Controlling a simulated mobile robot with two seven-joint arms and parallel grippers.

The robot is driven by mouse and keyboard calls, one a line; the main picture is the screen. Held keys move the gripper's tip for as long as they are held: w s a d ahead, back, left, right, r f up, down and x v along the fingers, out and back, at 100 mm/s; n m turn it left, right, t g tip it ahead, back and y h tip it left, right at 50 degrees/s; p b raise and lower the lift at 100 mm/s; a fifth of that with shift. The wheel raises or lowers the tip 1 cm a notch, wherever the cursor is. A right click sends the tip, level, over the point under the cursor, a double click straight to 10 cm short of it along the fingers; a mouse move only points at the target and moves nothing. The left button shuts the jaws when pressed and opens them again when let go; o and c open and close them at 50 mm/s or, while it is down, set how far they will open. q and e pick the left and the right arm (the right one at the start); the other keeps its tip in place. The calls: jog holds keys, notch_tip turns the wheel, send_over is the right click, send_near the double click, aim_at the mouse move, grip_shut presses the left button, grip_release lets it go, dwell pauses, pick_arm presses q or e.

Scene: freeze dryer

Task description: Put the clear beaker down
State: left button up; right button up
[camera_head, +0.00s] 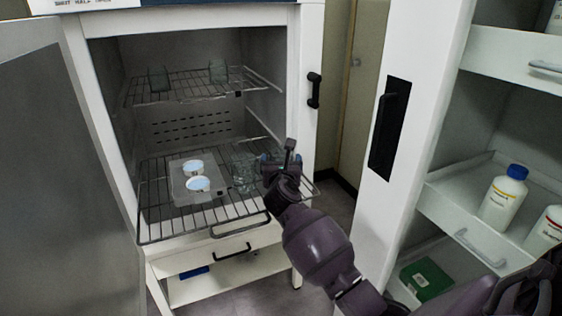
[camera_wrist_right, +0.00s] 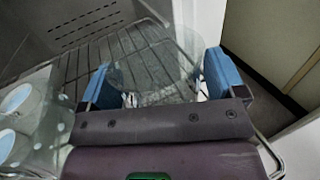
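The clear beaker (camera_wrist_right: 152,72) is see-through and lies between the two blue fingers of my right gripper (camera_wrist_right: 158,84) in the right wrist view. The fingers are well apart, one against each side of the glass. In the head view my right gripper (camera_head: 276,166) is over the right part of the lower wire shelf (camera_head: 212,218). Faint clear glass (camera_head: 244,174) shows just left of it. Whether the beaker's base touches the shelf cannot be told. My left gripper is not in view.
A clear tray (camera_head: 178,188) with two white-topped containers (camera_head: 198,184) is on the same shelf, to the left. The dryer door (camera_head: 70,170) stands open. The upper shelf (camera_head: 190,88) holds two small clear items. A cabinet with bottles (camera_head: 503,198) is at right.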

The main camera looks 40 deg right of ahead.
jog(key=shift+o, duration=0.3)
jog(key=shift+r, duration=0.1)
jog(key=shift+s+a, duration=0.1)
jog(key=p+v, duration=0.1)
jog(key=v, duration=0.9)
jog(key=shift+p, duration=0.35)
jog(key=shift+v, duration=0.85)
